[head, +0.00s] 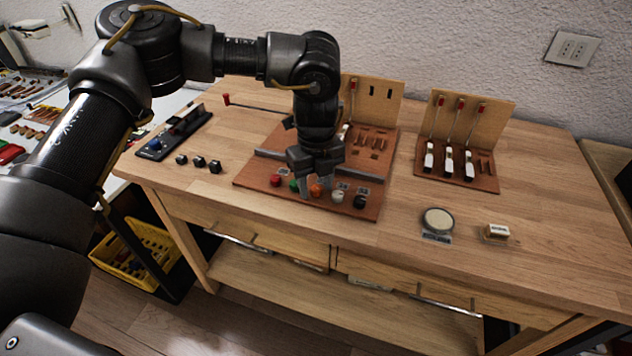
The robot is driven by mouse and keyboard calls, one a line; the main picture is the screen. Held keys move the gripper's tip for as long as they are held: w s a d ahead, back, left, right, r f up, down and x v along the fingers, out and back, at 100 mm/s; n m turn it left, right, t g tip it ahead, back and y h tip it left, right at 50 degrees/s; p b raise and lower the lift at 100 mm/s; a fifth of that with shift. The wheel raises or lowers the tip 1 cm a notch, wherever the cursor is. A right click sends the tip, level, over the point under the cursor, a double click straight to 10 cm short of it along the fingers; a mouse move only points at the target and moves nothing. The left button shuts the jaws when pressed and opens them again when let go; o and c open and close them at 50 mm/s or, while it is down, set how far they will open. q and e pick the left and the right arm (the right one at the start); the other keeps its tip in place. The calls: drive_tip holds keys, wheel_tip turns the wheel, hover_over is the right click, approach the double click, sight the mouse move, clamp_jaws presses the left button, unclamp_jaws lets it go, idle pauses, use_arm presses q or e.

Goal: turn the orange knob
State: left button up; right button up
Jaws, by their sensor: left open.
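The orange knob (316,190) stands in a row of coloured knobs along the front edge of a reddish-brown board (255,180) on the wooden table. A green knob (294,186) and a red knob (276,180) are to its left; a white knob (338,196) and a black knob (360,201) are to its right. My left arm hides part of the board behind. My right gripper is not in view.
A second board with red-tipped levers (459,172) stands to the right.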

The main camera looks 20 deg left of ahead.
use_arm(q)
drive_tip(key=shift+c, duration=0.7)
drive_tip(key=c, duration=0.8)
clamp_jaws()
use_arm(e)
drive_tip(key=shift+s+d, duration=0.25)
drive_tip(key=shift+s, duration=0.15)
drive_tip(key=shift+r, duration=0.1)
